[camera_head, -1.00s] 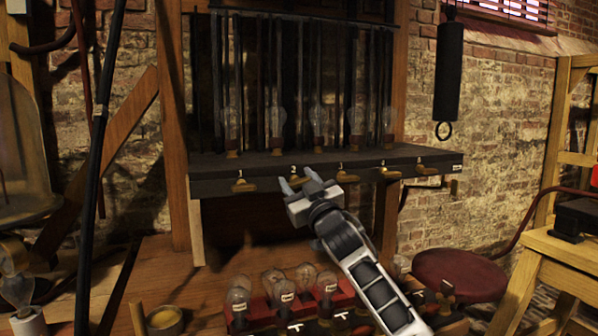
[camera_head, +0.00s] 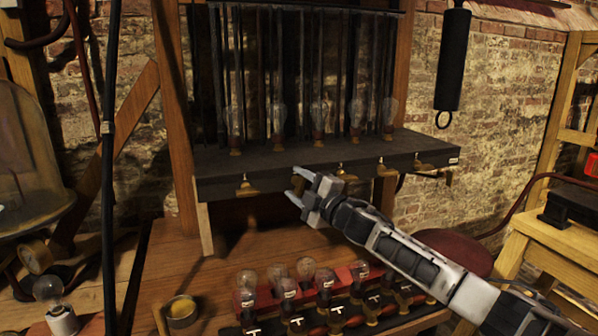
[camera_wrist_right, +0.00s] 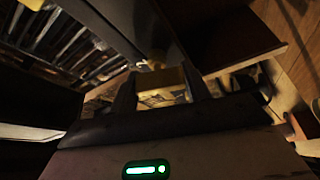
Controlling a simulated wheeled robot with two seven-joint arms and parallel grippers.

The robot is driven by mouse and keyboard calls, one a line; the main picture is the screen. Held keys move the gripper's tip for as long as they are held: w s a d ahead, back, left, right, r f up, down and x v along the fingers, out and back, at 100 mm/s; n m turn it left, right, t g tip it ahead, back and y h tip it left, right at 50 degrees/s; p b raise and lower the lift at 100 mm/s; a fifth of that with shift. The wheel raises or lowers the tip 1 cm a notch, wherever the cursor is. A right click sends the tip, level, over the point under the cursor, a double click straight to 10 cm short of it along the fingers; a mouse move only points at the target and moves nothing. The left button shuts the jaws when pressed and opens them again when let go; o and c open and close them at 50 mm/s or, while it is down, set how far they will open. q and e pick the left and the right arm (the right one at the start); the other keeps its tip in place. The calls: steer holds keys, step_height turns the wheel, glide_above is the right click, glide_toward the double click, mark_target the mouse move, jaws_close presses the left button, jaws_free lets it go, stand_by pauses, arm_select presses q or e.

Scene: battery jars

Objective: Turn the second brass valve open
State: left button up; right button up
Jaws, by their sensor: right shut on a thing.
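A dark shelf (camera_head: 330,160) carries a row of brass valves along its front edge. My right gripper (camera_head: 297,186) reaches the second valve from the left, with its two fingers one above the other. In the right wrist view, a brass valve handle (camera_wrist_right: 171,79) sits between the two dark fingers (camera_wrist_right: 160,88), and the gripper is shut on it. In the head view the gripper mostly hides this valve, so its exact angle cannot be told. The first valve (camera_head: 247,188) is to the left and the third valve (camera_head: 345,173) to the right. My left gripper is not in view.
Several glass bulbs stand on the shelf above the valves. Below, a red and black rack (camera_head: 330,302) holds more bulbs on the wooden bench (camera_head: 200,275), near a small brass cup (camera_head: 181,311). A dark cylinder (camera_head: 453,60) hangs at right. A glass dome (camera_head: 25,160) stands at far left.

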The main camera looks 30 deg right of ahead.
steer(key=shift+n+g+p, duration=0.5)
steer(key=shift+n+g, duration=0.2)
steer(key=shift+n, duration=1.2)
steer(key=shift+c, duration=0.2)
steer(key=shift+o, duration=0.2)
steer(key=shift+f, duration=0.1)
steer(key=o, duration=1)
steer(key=shift+c, duration=0.2)
